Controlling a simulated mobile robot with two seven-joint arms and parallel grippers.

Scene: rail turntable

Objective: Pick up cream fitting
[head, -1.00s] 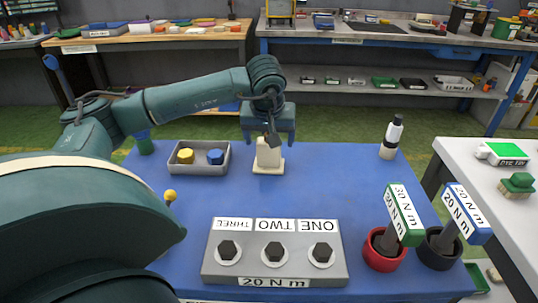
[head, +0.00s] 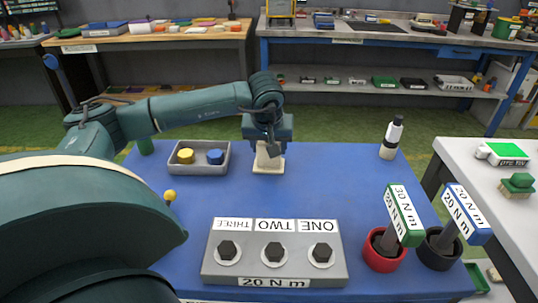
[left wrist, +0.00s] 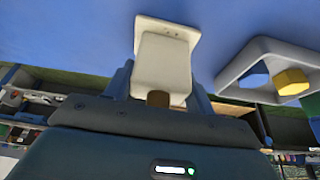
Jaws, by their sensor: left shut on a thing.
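The cream fitting (head: 268,161) is a block on a flat square base. It stands upright on the blue table in the head view, beyond the grey bolt block. My left gripper (head: 267,140) comes down on it from above, and its jaws are shut around the upper block. In the left wrist view the cream fitting (left wrist: 163,62) sits between the two fingers (left wrist: 160,88), with its flat base at the far end. Whether the base touches the table is hard to tell. My right gripper is in neither view.
A grey tray (head: 226,160) with a yellow and a blue piece stands left of the fitting. A white bottle (head: 391,138) stands to the right. In front are the bolt block (head: 274,280) and two torque tools in red (head: 385,262) and black cups (head: 437,262).

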